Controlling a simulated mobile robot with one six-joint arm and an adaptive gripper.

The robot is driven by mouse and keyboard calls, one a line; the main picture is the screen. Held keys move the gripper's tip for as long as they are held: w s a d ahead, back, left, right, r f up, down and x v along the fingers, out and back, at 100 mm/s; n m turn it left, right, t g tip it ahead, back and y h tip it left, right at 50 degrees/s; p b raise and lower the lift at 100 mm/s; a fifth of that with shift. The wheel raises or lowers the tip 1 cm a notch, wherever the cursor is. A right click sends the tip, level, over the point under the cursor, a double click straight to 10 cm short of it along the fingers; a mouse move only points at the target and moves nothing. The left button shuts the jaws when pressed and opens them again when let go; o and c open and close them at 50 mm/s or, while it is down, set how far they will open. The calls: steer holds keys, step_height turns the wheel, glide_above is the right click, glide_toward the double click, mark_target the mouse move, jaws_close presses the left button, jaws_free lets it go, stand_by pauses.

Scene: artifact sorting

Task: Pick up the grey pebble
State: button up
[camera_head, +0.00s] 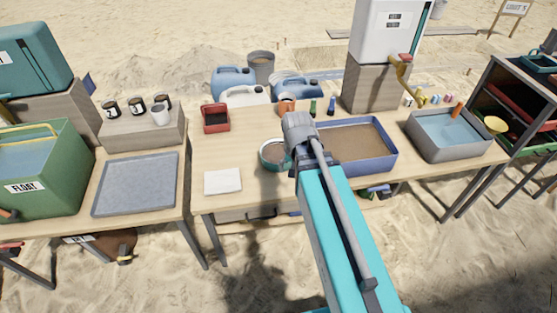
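I cannot make out a grey pebble in the head view. My teal arm reaches up from the bottom over the middle table, and its grey joint end is over the left side of a blue tray with brown soil (392,160). My gripper does not show; it may be hidden behind the arm. A round teal-rimmed bowl or sieve (268,164) stands just left of the arm, partly covered by it. The soil in the blue tray is too small in view to tell single stones.
A white cloth (222,182), a red box (215,118) and a grey water basin (450,148) are on the table. At left are a grey tray (136,207) and a green FLOAT tub (75,180). A white dispenser (386,35) stands on a block behind.

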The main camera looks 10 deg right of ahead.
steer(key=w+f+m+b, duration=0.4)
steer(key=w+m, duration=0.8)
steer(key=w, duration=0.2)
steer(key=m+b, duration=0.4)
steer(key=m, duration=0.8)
glide_above(278, 156)
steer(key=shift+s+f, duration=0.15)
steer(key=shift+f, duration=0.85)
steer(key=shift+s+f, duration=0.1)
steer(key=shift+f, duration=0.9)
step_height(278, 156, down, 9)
steer(key=b, duration=0.8)
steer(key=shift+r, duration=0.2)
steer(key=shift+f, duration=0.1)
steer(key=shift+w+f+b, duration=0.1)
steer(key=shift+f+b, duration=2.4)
steer(key=shift+b, duration=0.2)
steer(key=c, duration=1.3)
